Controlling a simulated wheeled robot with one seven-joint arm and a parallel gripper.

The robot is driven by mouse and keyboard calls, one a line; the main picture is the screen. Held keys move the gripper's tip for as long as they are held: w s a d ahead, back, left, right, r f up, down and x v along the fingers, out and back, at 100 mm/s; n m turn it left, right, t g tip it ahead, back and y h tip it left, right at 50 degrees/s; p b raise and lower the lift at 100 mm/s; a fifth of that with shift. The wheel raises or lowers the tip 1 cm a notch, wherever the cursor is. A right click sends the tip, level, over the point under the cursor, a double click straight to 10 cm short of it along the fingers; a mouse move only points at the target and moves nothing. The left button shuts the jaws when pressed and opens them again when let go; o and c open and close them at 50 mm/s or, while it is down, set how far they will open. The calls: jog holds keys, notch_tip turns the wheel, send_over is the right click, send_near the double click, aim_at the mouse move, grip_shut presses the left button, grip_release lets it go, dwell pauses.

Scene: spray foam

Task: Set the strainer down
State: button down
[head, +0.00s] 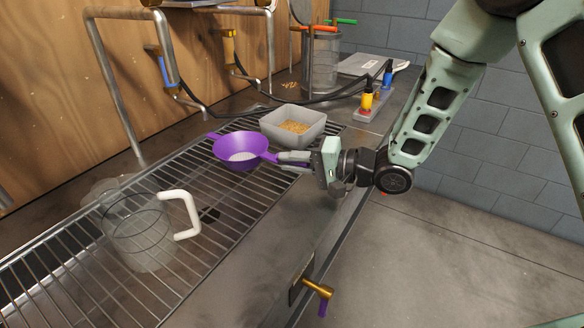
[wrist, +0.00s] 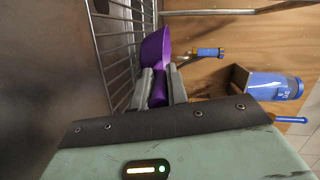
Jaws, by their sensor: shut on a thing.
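The purple strainer (head: 238,150) is at the far part of the wire rack (head: 140,295), its bowl facing up in the head view. My gripper (head: 287,160) is shut on the strainer's handle, coming in from the right. In the wrist view the purple strainer (wrist: 155,55) extends beyond my gripper (wrist: 158,90), with the handle between the two grey fingers. The bowl is at or just above the rack; I cannot tell whether it touches.
A clear pitcher (head: 140,235) with a white handle stands on the rack at the front left. A power strip (head: 372,104) with plugs and cables lies at the back. Bare rack lies between pitcher and strainer.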

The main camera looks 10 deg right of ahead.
jog(key=shift+f, duration=0.85)
jog(key=c, duration=1.4)
grip_release()
